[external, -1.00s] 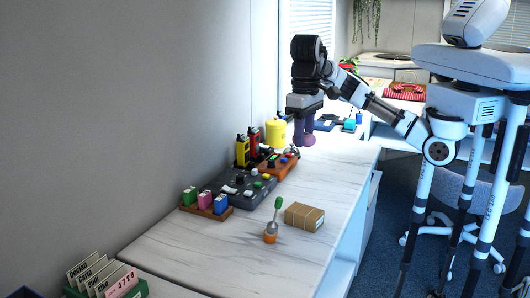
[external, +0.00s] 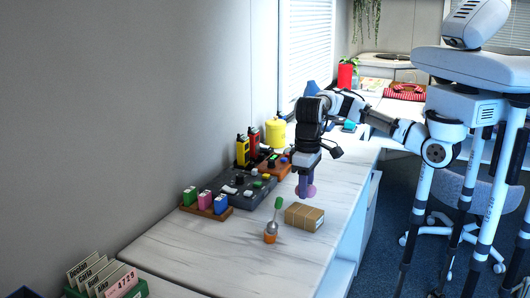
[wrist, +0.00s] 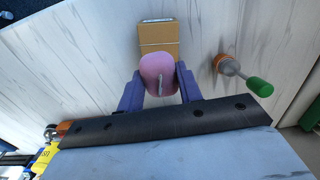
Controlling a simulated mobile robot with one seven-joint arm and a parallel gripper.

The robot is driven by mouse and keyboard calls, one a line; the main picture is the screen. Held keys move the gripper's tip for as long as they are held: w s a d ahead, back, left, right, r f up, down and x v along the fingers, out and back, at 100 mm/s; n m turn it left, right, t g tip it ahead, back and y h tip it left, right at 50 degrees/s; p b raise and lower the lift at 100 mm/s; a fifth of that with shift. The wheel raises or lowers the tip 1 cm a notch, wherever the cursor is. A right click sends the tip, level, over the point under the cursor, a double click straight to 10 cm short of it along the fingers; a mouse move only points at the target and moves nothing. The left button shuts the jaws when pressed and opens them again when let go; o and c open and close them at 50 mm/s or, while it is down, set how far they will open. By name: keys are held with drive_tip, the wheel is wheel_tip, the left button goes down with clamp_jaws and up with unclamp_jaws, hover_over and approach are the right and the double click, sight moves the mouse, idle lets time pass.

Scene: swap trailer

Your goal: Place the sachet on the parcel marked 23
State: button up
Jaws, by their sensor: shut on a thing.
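The sachet, a rounded pink piece (wrist: 154,70), is between the purple fingers of my gripper (wrist: 159,92) in the wrist view. The gripper is shut on it. In the external view my gripper (external: 305,190) points down over the table, just behind the parcel. The parcel (external: 304,217) is a small brown box lying on the marble-look table. It also shows in the wrist view (wrist: 158,36), partly hidden behind the sachet, with a pale label along its far edge. I cannot read the number on it.
A green-handled tool (external: 272,222) stands in an orange base beside the parcel. A dark panel with knobs (external: 237,187) and a holder with coloured blocks (external: 206,204) are along the wall. A card file (external: 105,281) is at the near left.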

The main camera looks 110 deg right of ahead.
sight(305, 210)
drive_tip(key=shift+f, duration=2.15)
drive_tip(key=shift+f, duration=0.15)
drive_tip(key=shift+f, duration=0.15)
drive_tip(key=o, duration=0.9)
drive_tip(key=shift+o, duration=0.3)
wheel_tip(305, 210, up, 12)
drive_tip(key=shift+r, duration=0.3)
